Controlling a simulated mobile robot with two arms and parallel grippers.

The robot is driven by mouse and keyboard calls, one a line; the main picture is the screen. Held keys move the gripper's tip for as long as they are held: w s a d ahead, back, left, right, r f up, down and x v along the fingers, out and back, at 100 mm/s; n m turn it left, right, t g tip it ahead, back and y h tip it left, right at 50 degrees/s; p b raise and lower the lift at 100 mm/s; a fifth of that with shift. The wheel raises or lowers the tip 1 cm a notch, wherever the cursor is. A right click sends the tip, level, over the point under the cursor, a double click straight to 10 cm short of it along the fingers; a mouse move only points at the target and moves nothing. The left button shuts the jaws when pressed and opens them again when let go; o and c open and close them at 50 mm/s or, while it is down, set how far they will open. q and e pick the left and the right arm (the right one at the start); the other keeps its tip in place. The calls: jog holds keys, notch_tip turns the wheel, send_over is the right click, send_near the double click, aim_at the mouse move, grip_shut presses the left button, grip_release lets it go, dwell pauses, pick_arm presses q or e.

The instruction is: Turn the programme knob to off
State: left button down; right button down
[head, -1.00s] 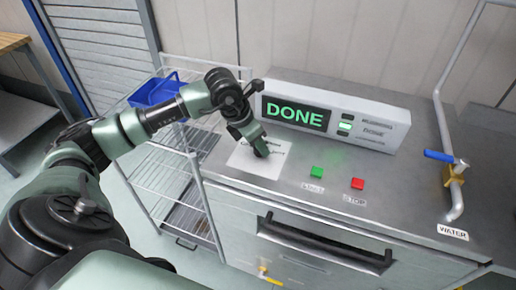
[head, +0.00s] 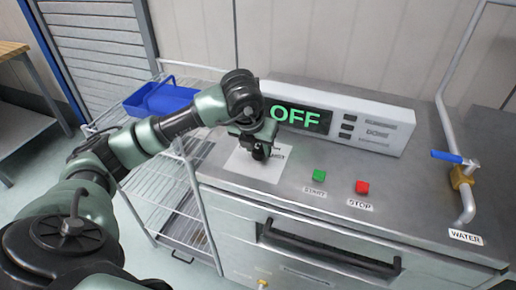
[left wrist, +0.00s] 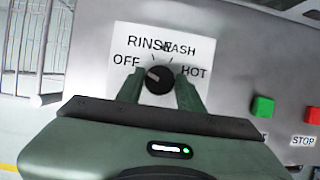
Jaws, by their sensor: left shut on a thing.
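The programme knob (left wrist: 158,80) is a round black knob on a white label plate (left wrist: 205,42) marked OFF, RINSE, WASH and HOT. In the left wrist view its pale pointer mark is toward the upper left, at the OFF word. My left gripper (left wrist: 160,92) is shut on the knob, one green finger on each side. In the head view my left gripper (head: 258,153) reaches down onto the label plate and hides most of the knob. The display (head: 297,115) on the machine reads OFF in green. My right gripper is not in view.
A green START button (head: 320,176) and a red STOP button (head: 362,187) lie right of the plate on the steel top. A water pipe with a blue-handled valve (head: 447,156) stands at the right. A wire rack with a blue bin (head: 163,97) stands at the left.

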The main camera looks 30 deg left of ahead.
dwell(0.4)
pick_arm(q)
jog(key=c, duration=0.9)
grip_release()
jog(key=b+v, duration=0.1)
jog(key=v, duration=0.6)
jog(key=shift+s+r, duration=0.1)
jog(key=shift+r, duration=0.3)
